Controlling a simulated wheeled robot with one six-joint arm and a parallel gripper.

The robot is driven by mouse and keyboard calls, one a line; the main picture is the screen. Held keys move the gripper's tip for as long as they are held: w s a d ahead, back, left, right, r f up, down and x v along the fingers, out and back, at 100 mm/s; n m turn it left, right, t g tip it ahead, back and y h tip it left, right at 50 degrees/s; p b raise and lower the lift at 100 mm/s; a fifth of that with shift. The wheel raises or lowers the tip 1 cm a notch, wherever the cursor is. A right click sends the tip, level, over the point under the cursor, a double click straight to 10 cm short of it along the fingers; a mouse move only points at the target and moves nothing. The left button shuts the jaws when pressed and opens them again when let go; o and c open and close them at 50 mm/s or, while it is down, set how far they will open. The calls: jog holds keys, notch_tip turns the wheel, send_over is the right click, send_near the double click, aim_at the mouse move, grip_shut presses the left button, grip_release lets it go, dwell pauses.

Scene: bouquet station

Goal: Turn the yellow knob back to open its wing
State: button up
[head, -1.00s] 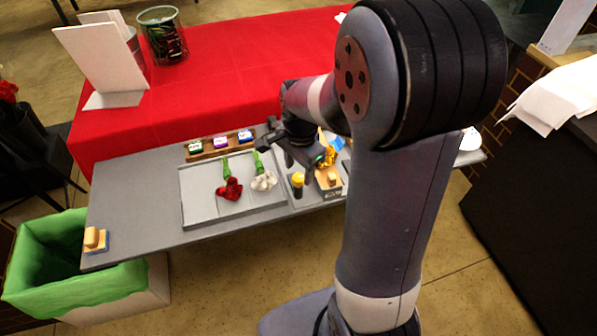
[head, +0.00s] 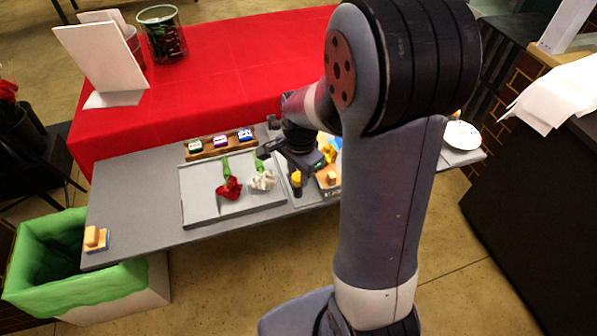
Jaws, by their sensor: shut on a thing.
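The yellow knob (head: 328,154) shows in the head view just right of my gripper (head: 316,164), above a small box on the right part of the grey table. My gripper points down and to the right and is shut on the knob. The fingertips are small and dark here, so the exact contact is hard to see. A blue part (head: 336,142) shows just behind the knob. My arm hides much of the area to the right, and I cannot make out the wing clearly.
A yellow-topped dark cylinder (head: 297,184) stands close below my gripper. To the left, a red flower (head: 229,188) and a white flower (head: 262,180) lie on a grey tray (head: 203,208). A wooden rack (head: 220,150) with small blocks stands behind. A white plate (head: 461,136) is at the right.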

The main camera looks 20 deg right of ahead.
jog(key=shift+c, duration=0.7)
jog(key=shift+n, duration=0.3)
jog(key=n, duration=0.3)
jog(key=n+b, duration=0.1)
jog(key=n, duration=0.4)
jog(key=shift+n, duration=0.4)
jog(key=n, duration=0.4)
jog(key=shift+w+n, duration=0.1)
jog(key=shift+n, duration=0.2)
jog(key=shift+n+g, duration=0.3)
jog(key=shift+n, duration=1.9)
